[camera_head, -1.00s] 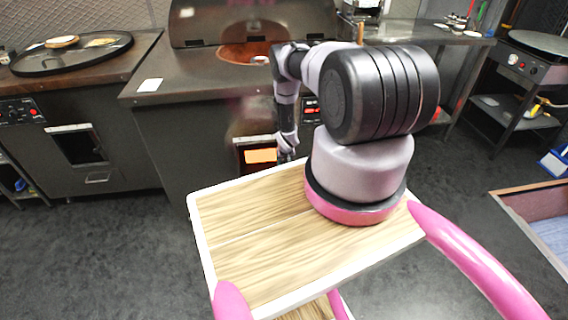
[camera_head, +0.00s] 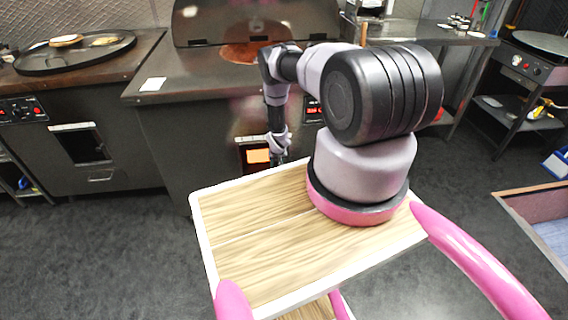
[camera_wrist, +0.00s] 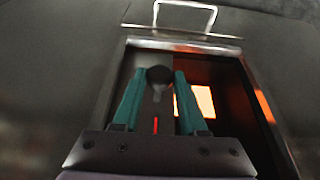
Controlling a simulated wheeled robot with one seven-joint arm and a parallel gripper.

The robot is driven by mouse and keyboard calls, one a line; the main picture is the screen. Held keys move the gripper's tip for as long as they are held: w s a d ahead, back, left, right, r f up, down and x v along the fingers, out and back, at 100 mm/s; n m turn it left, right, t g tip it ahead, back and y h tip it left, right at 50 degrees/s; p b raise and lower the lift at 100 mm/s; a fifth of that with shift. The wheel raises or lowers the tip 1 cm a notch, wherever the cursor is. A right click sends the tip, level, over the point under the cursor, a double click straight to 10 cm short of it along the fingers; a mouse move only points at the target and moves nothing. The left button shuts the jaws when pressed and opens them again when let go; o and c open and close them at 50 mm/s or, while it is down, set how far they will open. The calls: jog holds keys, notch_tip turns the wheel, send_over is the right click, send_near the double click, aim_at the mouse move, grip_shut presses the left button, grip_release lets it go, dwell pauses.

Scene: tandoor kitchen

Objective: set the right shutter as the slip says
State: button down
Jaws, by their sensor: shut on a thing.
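The right shutter is a dark sliding panel (camera_wrist: 140,68) in a metal-framed window low on the tandoor's front; the window (camera_head: 240,151) also shows in the head view. The panel covers the left part of the opening in the wrist view, and an orange glow (camera_wrist: 203,101) shows in the uncovered part. My gripper (camera_wrist: 163,76) is shut on the shutter's dark round knob (camera_wrist: 160,74), one teal finger on each side. In the head view my gripper (camera_head: 279,155) is at the window's right side. The white slip (camera_head: 152,84) lies on the counter; its writing is too small to read.
A metal handle (camera_wrist: 184,16) sits beside the window. To the left is another unit with a window (camera_head: 82,146) and a griddle (camera_head: 70,52). My wooden-topped base stands before the tandoor. Dark floor is clear at the left.

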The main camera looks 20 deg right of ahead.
jog(key=shift+a, duration=0.2)
jog(key=shift+c, duration=2.4)
grip_release()
jog(key=shift+r, duration=0.1)
jog(key=v, duration=1)
jog(key=shift+s+r, duration=0.2)
jog(key=shift+r, duration=0.05)
jog(key=shift+a, duration=0.1)
